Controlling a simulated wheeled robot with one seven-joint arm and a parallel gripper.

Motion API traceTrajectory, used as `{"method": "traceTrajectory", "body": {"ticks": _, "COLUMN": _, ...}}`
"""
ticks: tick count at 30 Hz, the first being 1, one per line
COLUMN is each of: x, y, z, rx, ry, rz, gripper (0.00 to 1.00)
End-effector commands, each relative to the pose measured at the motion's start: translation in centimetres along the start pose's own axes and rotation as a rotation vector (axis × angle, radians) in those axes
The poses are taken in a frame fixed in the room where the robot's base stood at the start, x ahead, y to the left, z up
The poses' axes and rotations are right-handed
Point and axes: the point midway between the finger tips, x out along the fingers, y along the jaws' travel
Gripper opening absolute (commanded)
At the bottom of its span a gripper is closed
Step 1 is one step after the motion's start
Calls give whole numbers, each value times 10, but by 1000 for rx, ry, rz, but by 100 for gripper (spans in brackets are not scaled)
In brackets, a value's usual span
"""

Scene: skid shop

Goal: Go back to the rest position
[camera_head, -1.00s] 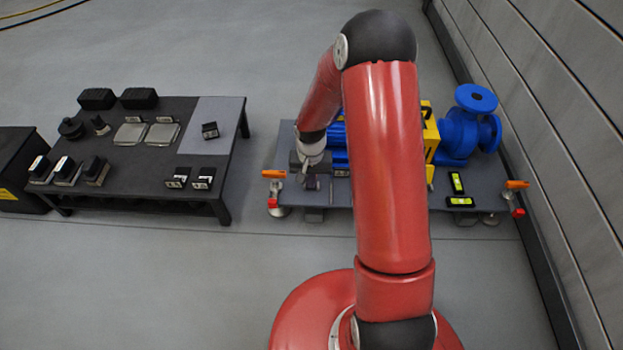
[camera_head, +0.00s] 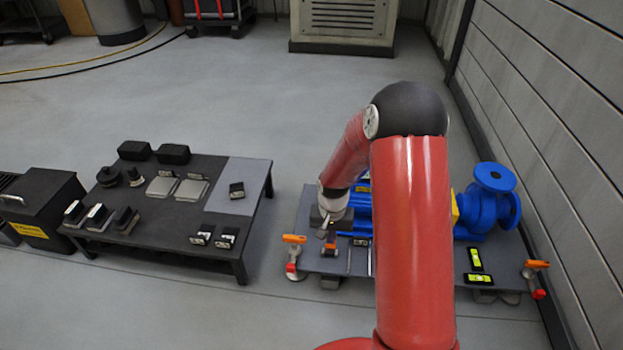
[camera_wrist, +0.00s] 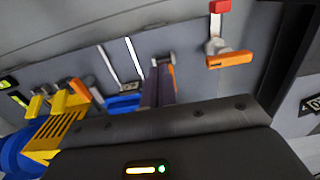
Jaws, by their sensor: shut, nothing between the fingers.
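My red arm reaches over the skid base plate (camera_head: 420,265) in the head view. My gripper (camera_head: 323,235) is at the plate's left part, near the blue motor's left end. In the wrist view its dark fingers (camera_wrist: 158,85) are together with nothing seen between them. A small orange-and-dark item (camera_head: 330,247) shows right by the fingertips; whether they touch it cannot be told. My upper arm hides the middle of the skid.
A blue pump (camera_head: 488,205) stands at the skid's right. Two levels (camera_head: 475,259) and orange-handled clamps (camera_head: 536,264) lie near its front and ends. A dark table (camera_head: 150,225) with several parts stands left, beside a black box (camera_head: 45,212). A panelled wall (camera_head: 545,130) bounds the right.

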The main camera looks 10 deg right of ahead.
Motion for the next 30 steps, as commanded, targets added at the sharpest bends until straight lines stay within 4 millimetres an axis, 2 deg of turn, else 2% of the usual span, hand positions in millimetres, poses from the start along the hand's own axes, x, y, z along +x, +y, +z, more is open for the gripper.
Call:
{"method": "traceTrajectory", "body": {"ticks": 5, "x": -8, "y": 0, "z": 0, "rx": -4, "ry": 8, "rz": 1, "gripper": 0}}
{"method": "traceTrajectory", "body": {"ticks": 8, "x": -38, "y": 2, "z": 1, "rx": -20, "ry": 35, "rz": 6, "gripper": 0}}
{"method": "traceTrajectory", "body": {"ticks": 14, "x": -147, "y": 13, "z": 20, "rx": -78, "ry": 135, "rz": 20, "gripper": 0}}
{"method": "traceTrajectory", "body": {"ticks": 15, "x": -169, "y": 16, "z": 27, "rx": -89, "ry": 154, "rz": 22, "gripper": 0}}
{"method": "traceTrajectory", "body": {"ticks": 21, "x": -265, "y": 30, "z": 73, "rx": -149, "ry": 254, "rz": 18, "gripper": 0}}
{"method": "traceTrajectory", "body": {"ticks": 27, "x": -338, "y": 46, "z": 132, "rx": -205, "ry": 349, "rz": -7, "gripper": 0}}
{"method": "traceTrajectory", "body": {"ticks": 30, "x": -365, "y": 54, "z": 163, "rx": -235, "ry": 397, "rz": -26, "gripper": 0}}
